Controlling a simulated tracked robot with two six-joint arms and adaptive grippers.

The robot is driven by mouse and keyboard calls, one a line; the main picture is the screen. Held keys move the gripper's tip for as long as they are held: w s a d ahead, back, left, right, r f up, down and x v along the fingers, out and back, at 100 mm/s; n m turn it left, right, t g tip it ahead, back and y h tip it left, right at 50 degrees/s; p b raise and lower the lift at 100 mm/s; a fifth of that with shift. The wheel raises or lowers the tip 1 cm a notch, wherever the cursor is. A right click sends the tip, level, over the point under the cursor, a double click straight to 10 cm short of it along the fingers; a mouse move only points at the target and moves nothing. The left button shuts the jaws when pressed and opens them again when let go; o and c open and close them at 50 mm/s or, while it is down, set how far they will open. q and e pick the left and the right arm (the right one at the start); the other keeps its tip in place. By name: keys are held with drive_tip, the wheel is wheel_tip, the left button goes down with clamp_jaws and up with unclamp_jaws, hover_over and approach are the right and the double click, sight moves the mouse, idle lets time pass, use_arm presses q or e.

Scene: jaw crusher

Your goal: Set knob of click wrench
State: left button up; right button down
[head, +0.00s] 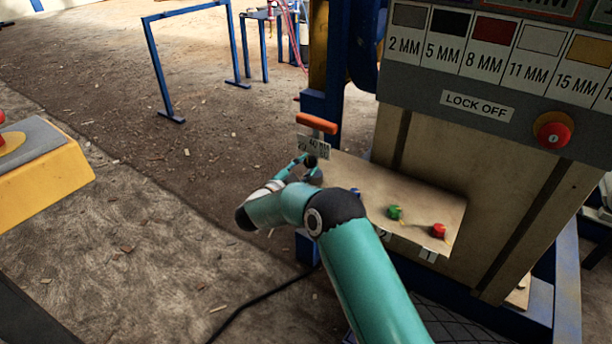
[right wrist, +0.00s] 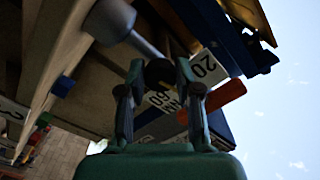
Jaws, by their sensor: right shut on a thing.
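The click wrench shows in the head view as an orange grip (head: 317,123) above a pale scale plate (head: 314,147). The scale plate shows in the right wrist view with the numbers 20 (right wrist: 206,66) and 60. The orange grip (right wrist: 226,96) is beside it. A dark round knob (right wrist: 160,73) sits between the two fingers of my right gripper (right wrist: 159,88), which is shut on it. In the head view, my right gripper (head: 309,166) is at the lower edge of the scale plate, and the fingers are small and partly hidden. My left gripper is out of view.
A tan panel with a green button (head: 394,212) and a red button (head: 438,231) is right of my right gripper. Above it is a grey board with millimetre labels and a red lock-off knob (head: 553,132). A yellow box (head: 45,175) stands far left. Open floor lies between.

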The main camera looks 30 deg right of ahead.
drive_tip(key=shift+f+m+b, duration=0.1)
drive_tip(key=shift+m+b, duration=0.85)
drive_tip(key=shift+m, duration=0.05)
drive_tip(key=c, duration=0.8)
unclamp_jaws()
drive_tip(key=v, duration=1.2)
drive_tip(key=shift+w, duration=0.1)
